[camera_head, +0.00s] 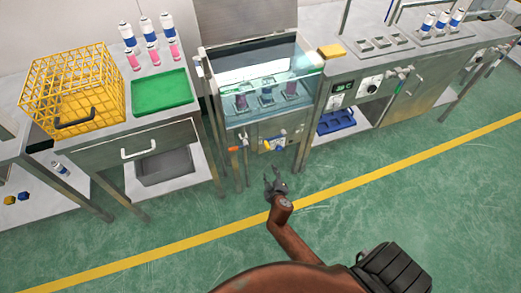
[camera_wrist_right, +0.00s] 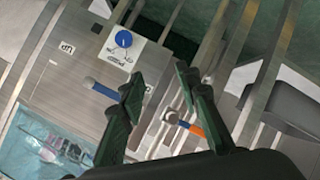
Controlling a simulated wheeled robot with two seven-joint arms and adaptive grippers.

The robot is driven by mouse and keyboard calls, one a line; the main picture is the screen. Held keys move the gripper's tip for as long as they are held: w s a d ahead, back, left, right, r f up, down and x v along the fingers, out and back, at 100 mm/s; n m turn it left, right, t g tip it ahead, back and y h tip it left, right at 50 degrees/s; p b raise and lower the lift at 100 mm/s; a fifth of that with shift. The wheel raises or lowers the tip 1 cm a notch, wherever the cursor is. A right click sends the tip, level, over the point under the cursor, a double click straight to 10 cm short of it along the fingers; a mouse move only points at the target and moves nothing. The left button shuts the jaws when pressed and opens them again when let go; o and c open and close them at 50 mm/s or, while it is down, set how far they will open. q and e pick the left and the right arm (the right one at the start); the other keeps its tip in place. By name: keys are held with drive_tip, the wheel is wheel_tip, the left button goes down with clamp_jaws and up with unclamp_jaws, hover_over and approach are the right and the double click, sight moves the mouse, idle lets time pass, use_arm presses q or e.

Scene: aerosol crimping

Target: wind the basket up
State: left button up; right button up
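The carrier under the cans is hard to make out. The bath's steel front panel shows in the right wrist view (camera_wrist_right: 75,55), with a blue round knob (camera_wrist_right: 123,39) on a white label plate, a blue-gripped lever (camera_wrist_right: 101,90) and an orange-gripped lever (camera_wrist_right: 189,127). My right gripper (camera_head: 274,180) is open and empty in front of the bath; its spread fingers (camera_wrist_right: 165,98) show below the knob in the wrist view. My left gripper is not in view.
A yellow wire basket (camera_head: 95,88) and a green tray (camera_head: 161,92) sit on the left table, with several cans behind. A right bench (camera_head: 410,55) holds more cans.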

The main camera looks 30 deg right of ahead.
drive_tip(key=t+h+b, duration=0.2)
drive_tip(key=b, duration=0.2)
approach(267, 146)
drive_tip(key=w+d+f, duration=0.1)
drive_tip(key=w+f, duration=0.1)
drive_tip(key=shift+w+d+r+m, duration=0.25)
drive_tip(key=shift+w+d+m, duration=0.05)
drive_tip(key=shift+d, duration=0.05)
drive_tip(key=b+x, duration=0.1)
drive_tip(key=x, duration=0.5)
drive_tip(key=shift+a+f, duration=0.1)
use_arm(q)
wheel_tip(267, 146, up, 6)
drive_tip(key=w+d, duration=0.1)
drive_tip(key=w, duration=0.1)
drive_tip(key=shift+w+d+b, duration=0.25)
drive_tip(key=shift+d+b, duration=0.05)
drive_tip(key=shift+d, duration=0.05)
use_arm(e)
drive_tip(key=shift+w+d, duration=0.35)
drive_tip(key=shift+w, duration=0.1)
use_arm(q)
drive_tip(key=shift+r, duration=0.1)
use_arm(e)
drive_tip(key=shift+c, duration=0.3)
drive_tip(key=shift+f, duration=0.1)
clamp_jaws()
